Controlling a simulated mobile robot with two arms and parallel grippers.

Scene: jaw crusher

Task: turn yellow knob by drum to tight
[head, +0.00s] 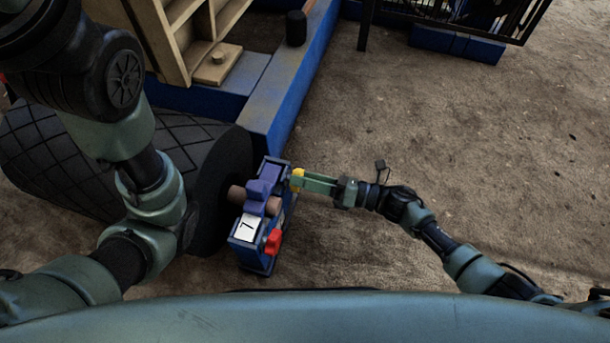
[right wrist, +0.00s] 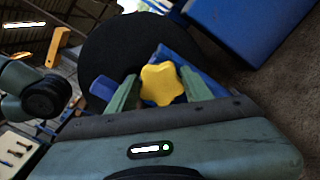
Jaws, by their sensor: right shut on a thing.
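The yellow knob (head: 297,180) sits on the right side of a blue stand (head: 247,254) beside the black drum (head: 219,185). It is star-shaped in the right wrist view (right wrist: 161,84). My right gripper (head: 302,181) reaches in from the right and is shut on the yellow knob. In the right wrist view its two green fingers (right wrist: 152,92) stand on either side of the knob. My left arm crosses the left of the head view, but its gripper does not show. A red knob (head: 273,242) sits lower on the same stand.
The stand carries a white plate marked 7 (head: 246,227). The large patterned drum lies left of it. A blue beam (head: 290,85) runs behind, with a wooden frame (head: 190,40) at the upper left. Open dirt ground (head: 480,130) lies to the right.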

